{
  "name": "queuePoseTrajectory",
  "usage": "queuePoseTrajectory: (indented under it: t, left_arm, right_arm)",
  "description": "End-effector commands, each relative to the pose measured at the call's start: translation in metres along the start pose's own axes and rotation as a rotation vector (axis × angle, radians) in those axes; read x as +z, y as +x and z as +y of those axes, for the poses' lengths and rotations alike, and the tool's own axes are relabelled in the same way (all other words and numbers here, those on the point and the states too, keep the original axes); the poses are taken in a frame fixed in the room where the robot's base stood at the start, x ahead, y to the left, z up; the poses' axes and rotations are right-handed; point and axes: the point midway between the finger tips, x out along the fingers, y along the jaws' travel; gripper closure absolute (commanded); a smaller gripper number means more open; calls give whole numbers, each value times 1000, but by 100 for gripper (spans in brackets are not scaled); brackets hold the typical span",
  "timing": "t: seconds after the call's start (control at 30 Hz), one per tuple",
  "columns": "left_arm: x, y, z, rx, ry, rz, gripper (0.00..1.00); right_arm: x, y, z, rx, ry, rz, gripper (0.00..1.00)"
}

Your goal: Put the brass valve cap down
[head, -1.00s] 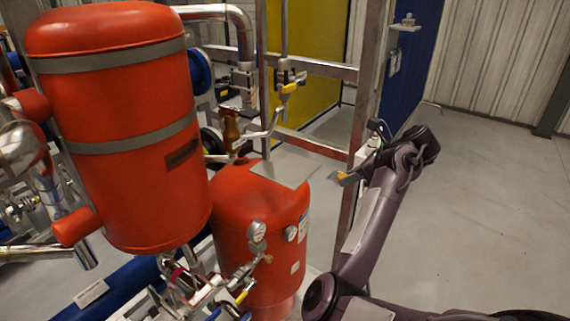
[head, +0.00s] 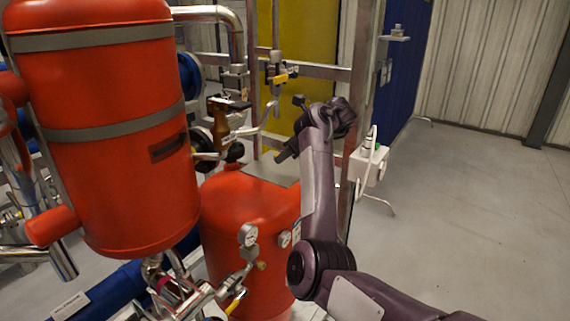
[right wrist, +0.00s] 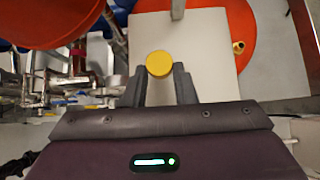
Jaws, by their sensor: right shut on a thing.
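The brass valve cap (right wrist: 159,64) shows as a round yellow disc in the right wrist view. It sits between the tips of my right gripper (right wrist: 161,84), which is shut on it. In the head view my right gripper (head: 284,154) is at the plate's back right, and the cap cannot be made out there. Below the cap in the wrist view is a flat pale plate (right wrist: 205,75). The plate also shows in the head view (head: 262,171), above the lower red tank. I cannot tell the gap between cap and plate. My left gripper is not in view.
A large red vessel (head: 120,200) stands left of the plate, and the lower red tank (head: 245,220) is under it. A brass-coloured valve (head: 219,125) and pipes are behind left. A metal post (head: 360,90) and white box (head: 369,166) are to the right.

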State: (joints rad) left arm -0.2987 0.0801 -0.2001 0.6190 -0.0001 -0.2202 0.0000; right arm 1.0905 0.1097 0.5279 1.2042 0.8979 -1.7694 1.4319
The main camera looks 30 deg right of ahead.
Motion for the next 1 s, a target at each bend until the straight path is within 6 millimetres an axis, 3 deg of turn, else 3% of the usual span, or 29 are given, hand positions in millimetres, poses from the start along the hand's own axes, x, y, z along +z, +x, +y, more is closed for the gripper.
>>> queuePoseTrajectory:
  t: [0.13,0.37,1.0]
  left_arm:
    - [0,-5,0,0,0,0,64]
    - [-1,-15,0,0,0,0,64]
    - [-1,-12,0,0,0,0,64]
  right_arm:
    - [2,8,1,2,0,0,99]
    - [-19,28,1,3,1,1,99]
    - [-30,38,1,2,1,2,99]
